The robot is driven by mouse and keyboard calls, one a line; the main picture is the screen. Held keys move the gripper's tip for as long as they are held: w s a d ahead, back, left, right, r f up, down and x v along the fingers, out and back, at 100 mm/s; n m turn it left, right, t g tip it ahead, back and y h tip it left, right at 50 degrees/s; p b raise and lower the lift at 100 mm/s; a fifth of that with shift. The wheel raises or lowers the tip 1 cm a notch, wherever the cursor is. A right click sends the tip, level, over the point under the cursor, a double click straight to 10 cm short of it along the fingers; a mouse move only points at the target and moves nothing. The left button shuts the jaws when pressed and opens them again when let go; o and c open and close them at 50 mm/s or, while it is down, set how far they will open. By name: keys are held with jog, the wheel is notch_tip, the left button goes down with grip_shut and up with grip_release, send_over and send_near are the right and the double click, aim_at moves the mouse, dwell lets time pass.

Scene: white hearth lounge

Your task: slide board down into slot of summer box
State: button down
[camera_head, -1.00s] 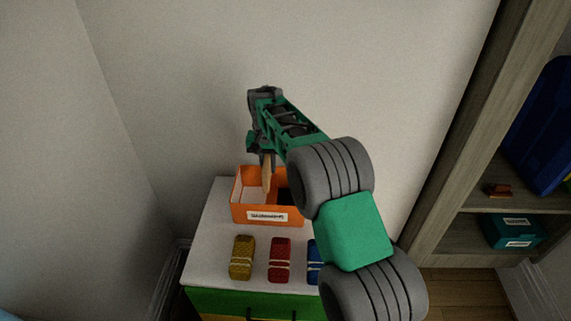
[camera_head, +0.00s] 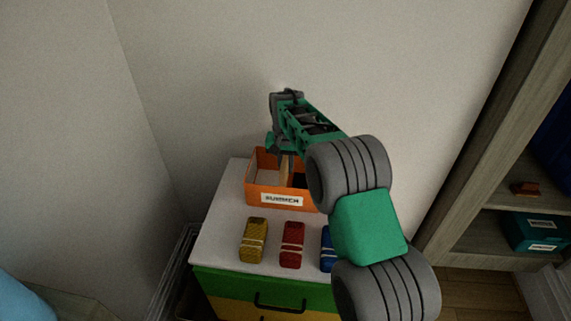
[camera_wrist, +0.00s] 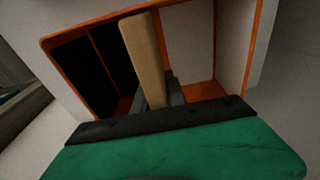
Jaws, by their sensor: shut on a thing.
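The orange summer box (camera_head: 265,193) stands on top of a white-topped drawer cabinet, with a white label reading SUMMER on its front. My gripper (camera_head: 286,153) is over the box, pointing down, and is shut on the tan wooden board (camera_head: 285,170). In the wrist view the board (camera_wrist: 144,50) stands on edge in front of the box's open inside, with the orange rim (camera_wrist: 75,33) around it. A dark area fills the left of the box and a pale area the right. The board's lower end and the slot cannot be made out clearly.
A yellow bundle (camera_head: 254,240), a red bundle (camera_head: 292,245) and a blue bundle (camera_head: 327,250) lie on the cabinet top (camera_head: 222,235) in front of the box. A wall is close behind. A wooden shelf unit (camera_head: 475,130) with a teal box (camera_head: 538,232) stands at right.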

jog(key=shift+f+b, duration=1.7)
jog(key=shift+f, duration=1.55)
jog(key=c, duration=1.3)
grip_release()
jog(key=shift+r, duration=0.1)
jog(key=r, duration=0.5)
jog(key=s+r+b, duration=0.1)
jog(key=r, duration=0.1)
jog(key=shift+a+r, duration=0.1)
jog(key=shift+r, duration=0.2)
jog(key=s+d+r+n+t, duration=0.1)
jog(key=s+d+r, duration=0.3)
jog(key=s, duration=0.4)
jog(key=s+d+r, duration=0.4)
jog(key=s, duration=0.5)
jog(key=shift+n+t, duration=0.5)
jog(key=shift+n, duration=0.2)
jog(key=s+d+f, duration=0.1)
jog(key=s, duration=0.4)
jog(key=s+f, duration=0.2)
jog(key=s, duration=0.3)
jog(key=s+d+f, duration=0.1)
jog(key=s, duration=0.3)
jog(key=shift+s+d+f, duration=0.25)
jog(key=shift+s+d, duration=0.05)
jog(key=shift+s, duration=0.1)
